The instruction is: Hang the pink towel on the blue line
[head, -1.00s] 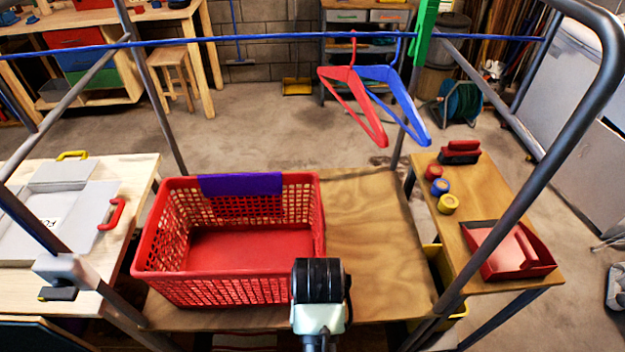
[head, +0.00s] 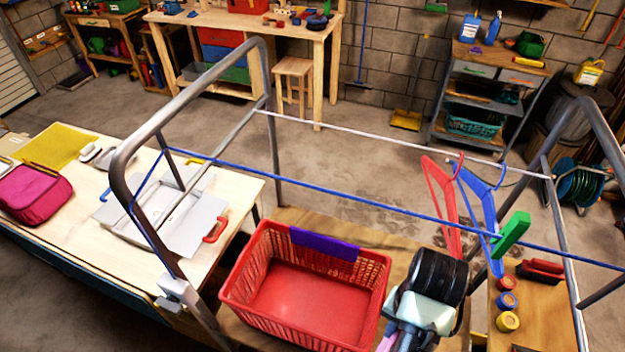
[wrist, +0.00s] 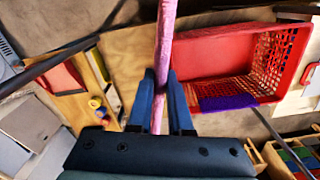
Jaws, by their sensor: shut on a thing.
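The pink towel (wrist: 165,40) shows in the wrist view as a narrow upright strip between the two blue fingers of my gripper (wrist: 161,80), which are shut on it. In the head view a small bit of pink towel (head: 387,338) shows low beside my wrist; the rest is hidden. The blue line (head: 340,192) runs slanting across the metal rack, over the red basket. My arm's end is in front of and below this line, right of the basket. The fingertips are hidden in the head view.
The red basket (head: 232,292), with a purple patch (head: 324,244), looks empty. A white line (head: 400,143) runs behind the blue one. Red (head: 440,200) and blue (head: 478,208) hangers and a green clip (head: 511,234) are at the right. The line's middle and left are clear.

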